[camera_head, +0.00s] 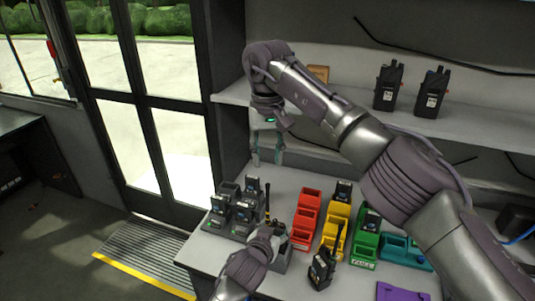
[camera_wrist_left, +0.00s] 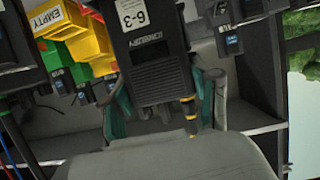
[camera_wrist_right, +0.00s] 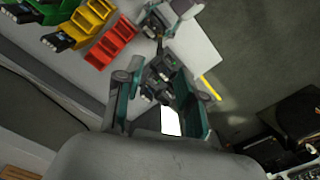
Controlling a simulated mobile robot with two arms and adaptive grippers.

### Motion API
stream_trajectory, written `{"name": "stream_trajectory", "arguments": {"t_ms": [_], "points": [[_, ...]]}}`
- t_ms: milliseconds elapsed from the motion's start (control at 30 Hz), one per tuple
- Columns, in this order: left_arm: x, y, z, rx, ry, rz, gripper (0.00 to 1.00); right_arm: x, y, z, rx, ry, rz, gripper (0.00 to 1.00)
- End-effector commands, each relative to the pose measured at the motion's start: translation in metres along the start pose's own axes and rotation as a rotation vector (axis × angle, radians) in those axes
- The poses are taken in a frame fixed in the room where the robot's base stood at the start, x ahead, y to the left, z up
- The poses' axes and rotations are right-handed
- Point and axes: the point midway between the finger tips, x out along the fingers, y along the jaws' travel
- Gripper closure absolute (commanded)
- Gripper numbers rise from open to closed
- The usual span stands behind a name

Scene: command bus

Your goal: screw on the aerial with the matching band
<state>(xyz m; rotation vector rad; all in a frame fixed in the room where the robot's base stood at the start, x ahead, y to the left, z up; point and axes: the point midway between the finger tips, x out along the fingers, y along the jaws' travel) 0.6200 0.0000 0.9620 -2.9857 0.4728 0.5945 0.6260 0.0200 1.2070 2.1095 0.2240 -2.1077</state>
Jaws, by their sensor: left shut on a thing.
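My left gripper (camera_head: 268,236) is low at the table's near edge. In the left wrist view its teal fingers (camera_wrist_left: 163,100) are shut on a black radio (camera_wrist_left: 155,60) with a label reading 6-3. A short dark aerial with a yellow-orange band (camera_wrist_left: 190,113) shows at the radio's top, beside one finger. In the head view a dark aerial with such a band (camera_head: 267,204) stands upright just behind this gripper; whether it is seated in the radio I cannot tell. My right gripper (camera_head: 266,150) is open and empty above the table's back; its spread fingers also show in the right wrist view (camera_wrist_right: 158,98).
Several radios stand in grey chargers (camera_head: 240,230) at left. Red (camera_head: 304,222), yellow (camera_head: 333,228) and green (camera_head: 362,250) bins stand to the right, with a teal holder (camera_head: 405,252) and purple tray (camera_head: 400,293). Another radio (camera_head: 322,268) stands in front. Two radios (camera_head: 388,88) are on the shelf.

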Motion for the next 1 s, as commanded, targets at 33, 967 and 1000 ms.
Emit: {"name": "stream_trajectory", "arguments": {"t_ms": [33, 967, 1000], "points": [[0.000, 0.000, 0.001, 0.000, -0.001, 0.001, 1.00, 0.000, 0.001, 0.000, -0.002, -0.002, 0.004, 0.61], [0.000, 0.000, 0.001, 0.000, -0.001, 0.000, 1.00, 0.099, -0.001, 0.001, 0.000, -0.004, -0.003, 0.61], [0.000, 0.000, 0.001, 0.000, -0.001, 0.000, 1.00, 0.104, -0.001, 0.001, 0.000, -0.003, -0.002, 0.61]]}}
